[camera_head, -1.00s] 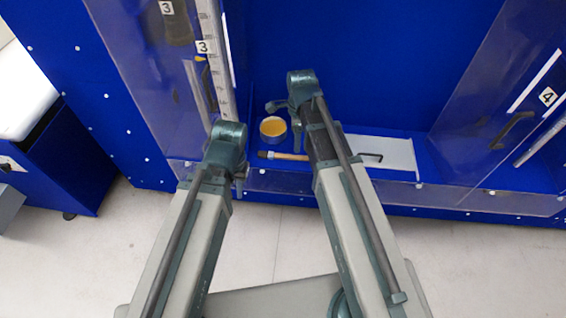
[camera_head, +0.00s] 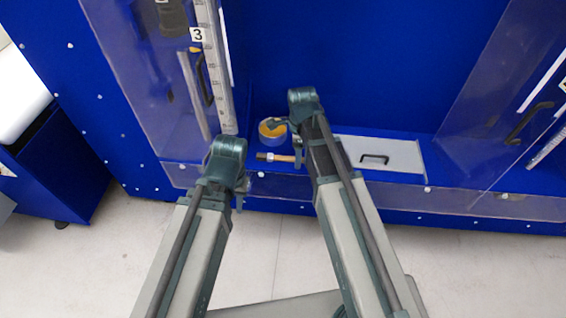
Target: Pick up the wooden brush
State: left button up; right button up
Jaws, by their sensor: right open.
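The wooden brush (camera_head: 274,157) lies on the blue shelf of the cabinet, with a dark end to the left and a light wooden handle to the right. Its right end is partly hidden by my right arm. My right gripper (camera_head: 286,137) is open and empty, above the brush's right end and overlapping the yellow-filled round container in the picture. I cannot tell how high above the brush it is. My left gripper (camera_head: 240,188) hangs to the lower left of the brush, in front of the cabinet's clear front strip. Its fingers are mostly hidden behind its wrist.
The round container (camera_head: 265,133) with yellow contents stands just behind the brush. A white panel with a black handle (camera_head: 400,154) lies to the right. Clear panels (camera_head: 140,70) bound the left side, and a low clear strip (camera_head: 440,196) runs along the front edge.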

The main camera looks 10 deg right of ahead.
jog(key=shift+r, duration=0.1)
jog(key=shift+c, duration=0.3)
grip_shut()
pick_arm(q)
jog(key=shift+r, duration=0.2)
pick_arm(e)
jog(key=shift+r, duration=0.15)
